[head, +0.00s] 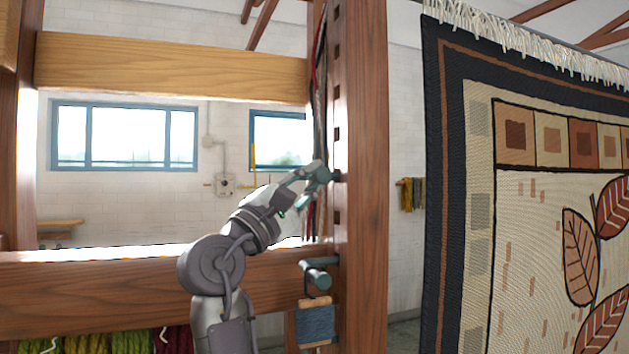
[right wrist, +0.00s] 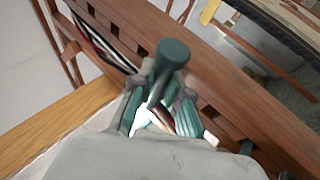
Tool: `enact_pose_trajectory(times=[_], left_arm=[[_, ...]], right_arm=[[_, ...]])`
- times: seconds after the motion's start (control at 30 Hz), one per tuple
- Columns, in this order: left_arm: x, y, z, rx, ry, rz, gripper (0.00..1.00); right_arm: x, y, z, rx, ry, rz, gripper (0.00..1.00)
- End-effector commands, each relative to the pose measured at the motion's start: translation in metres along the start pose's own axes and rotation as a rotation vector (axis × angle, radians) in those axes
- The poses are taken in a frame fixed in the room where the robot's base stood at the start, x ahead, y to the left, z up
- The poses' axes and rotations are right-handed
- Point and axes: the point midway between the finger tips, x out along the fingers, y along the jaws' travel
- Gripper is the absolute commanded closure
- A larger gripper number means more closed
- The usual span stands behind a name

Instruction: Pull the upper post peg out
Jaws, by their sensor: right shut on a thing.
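The wooden post (head: 362,120) stands upright with a column of square holes. A lower peg (head: 318,278) sticks out of the post further down. My left gripper is not in view.
Wooden beams (head: 170,66) cross left of the post, above and below my forearm. A large woven rug (head: 530,200) hangs to the right. Strands of yarn (head: 319,100) run close along the post's left side.

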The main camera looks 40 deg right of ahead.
Motion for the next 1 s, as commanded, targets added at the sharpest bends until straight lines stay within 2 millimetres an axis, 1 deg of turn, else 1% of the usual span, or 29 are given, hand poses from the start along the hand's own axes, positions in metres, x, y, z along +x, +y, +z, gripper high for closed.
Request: enact_pose_trajectory(times=[0.03, 0.07, 0.1, 0.13, 0.2, 0.27, 0.3, 0.43, 0.57, 0.67, 0.77, 0.87, 1.0], left_arm=[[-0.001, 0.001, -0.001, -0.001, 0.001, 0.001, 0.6], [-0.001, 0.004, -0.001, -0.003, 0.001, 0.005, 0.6], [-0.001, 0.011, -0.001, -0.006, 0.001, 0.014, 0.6], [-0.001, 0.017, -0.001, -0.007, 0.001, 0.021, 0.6], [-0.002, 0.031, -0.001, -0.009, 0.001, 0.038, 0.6], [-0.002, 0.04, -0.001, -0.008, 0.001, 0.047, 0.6], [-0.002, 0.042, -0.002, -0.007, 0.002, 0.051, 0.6], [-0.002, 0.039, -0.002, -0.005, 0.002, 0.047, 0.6], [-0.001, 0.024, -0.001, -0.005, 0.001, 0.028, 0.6], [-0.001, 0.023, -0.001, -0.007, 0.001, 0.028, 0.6], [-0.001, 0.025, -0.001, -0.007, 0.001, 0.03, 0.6], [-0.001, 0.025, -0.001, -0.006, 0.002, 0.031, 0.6], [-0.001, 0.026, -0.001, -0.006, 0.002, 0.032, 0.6]], right_arm=[[-0.001, 0.005, -0.002, 0.002, 0.009, 0.013, 1.0], [-0.001, 0.005, -0.002, 0.002, 0.009, 0.013, 1.0], [-0.001, 0.005, -0.002, 0.003, 0.009, 0.014, 1.0], [-0.001, 0.005, -0.002, 0.003, 0.008, 0.014, 0.84], [0.0, 0.005, -0.001, 0.004, 0.007, 0.013, 0.72], [0.0, 0.005, -0.001, 0.004, 0.006, 0.013, 0.62], [0.0, 0.005, -0.001, 0.004, 0.006, 0.012, 0.59], [0.001, 0.004, -0.001, 0.003, 0.005, 0.01, 0.59], [0.001, 0.004, 0.0, 0.003, 0.004, 0.01, 0.59], [-0.004, 0.004, -0.001, 0.003, 0.005, 0.01, 0.59], [-0.018, 0.004, -0.002, 0.003, 0.007, 0.012, 0.59], [-0.037, 0.004, -0.002, 0.002, 0.009, 0.012, 0.59], [-0.069, 0.004, -0.002, 0.003, 0.01, 0.012, 0.59]])
